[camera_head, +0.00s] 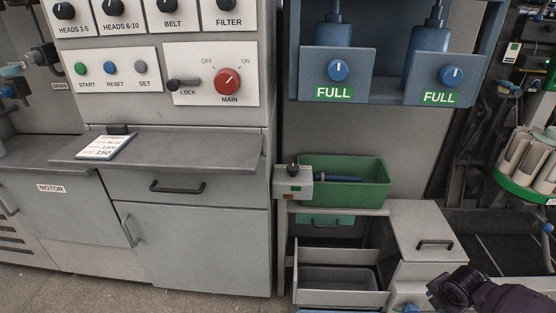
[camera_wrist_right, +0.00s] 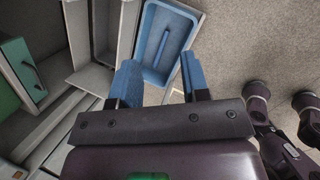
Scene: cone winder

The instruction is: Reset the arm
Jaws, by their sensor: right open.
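My right gripper (camera_wrist_right: 159,75) is open in the right wrist view. Its two blue fingers stand apart with nothing between them. Beyond the fingertips is a blue tray (camera_wrist_right: 150,22) with a slim blue bar (camera_wrist_right: 163,42) in it. I cannot tell how far the tray is from the fingers. In the head view a dark purple arm link of mine comes in at the lower right; the right gripper's jaws are not clearly seen there. My left gripper and arm are not in view.
A green bin (camera_head: 368,182) stands beside a small grey box (camera_head: 293,182) on a ledge. Below are an open grey drawer (camera_head: 340,298) and a handled lid (camera_head: 428,232). A grey cabinet with a shelf (camera_head: 190,150) is at left. Bobbins (camera_head: 530,165) are at right.

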